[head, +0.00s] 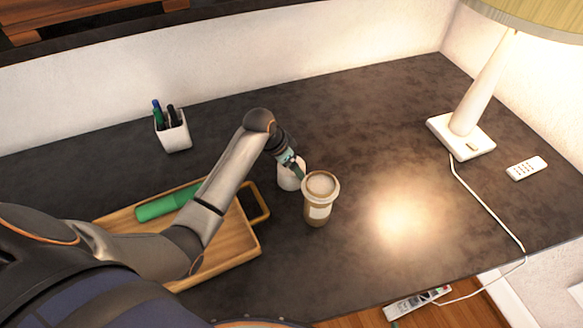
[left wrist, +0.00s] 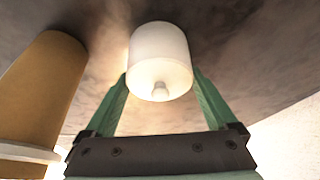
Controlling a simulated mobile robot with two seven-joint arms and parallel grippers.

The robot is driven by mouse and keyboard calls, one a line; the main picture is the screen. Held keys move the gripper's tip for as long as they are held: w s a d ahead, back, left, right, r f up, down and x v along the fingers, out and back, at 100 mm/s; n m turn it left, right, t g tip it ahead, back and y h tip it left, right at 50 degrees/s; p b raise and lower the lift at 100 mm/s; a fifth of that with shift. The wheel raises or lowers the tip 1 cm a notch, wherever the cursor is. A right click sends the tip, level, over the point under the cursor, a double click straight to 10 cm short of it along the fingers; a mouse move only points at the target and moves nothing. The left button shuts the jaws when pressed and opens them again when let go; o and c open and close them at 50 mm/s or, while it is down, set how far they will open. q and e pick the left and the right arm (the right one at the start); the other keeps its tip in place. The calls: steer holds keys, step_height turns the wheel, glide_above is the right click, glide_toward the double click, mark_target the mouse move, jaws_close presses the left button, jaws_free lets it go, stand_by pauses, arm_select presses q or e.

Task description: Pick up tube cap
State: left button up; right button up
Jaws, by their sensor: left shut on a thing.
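A white cylinder with a small nub on its end, which I take to be the tube cap (left wrist: 158,50), is between my left gripper's (left wrist: 160,80) green fingers in the left wrist view. The fingers are shut on its sides. In the head view the white cap (head: 288,181) shows beside the paper cup, partly hidden by my left gripper (head: 297,169). I cannot tell whether it touches the desk. A green tube (head: 163,205) lies in the wooden tray (head: 250,246), partly behind my left arm. My right gripper is not in view.
A brown paper cup (head: 319,211) with a pale lid stands just right of the cap, and it also shows in the left wrist view (left wrist: 45,85). A pen holder (head: 174,136) stands at the back left. The desk's middle right is clear.

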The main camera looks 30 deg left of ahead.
arm_select(q)
step_height(320, 180, up, 10)
stand_by(0.5)
steer(key=shift+s, duration=0.1)
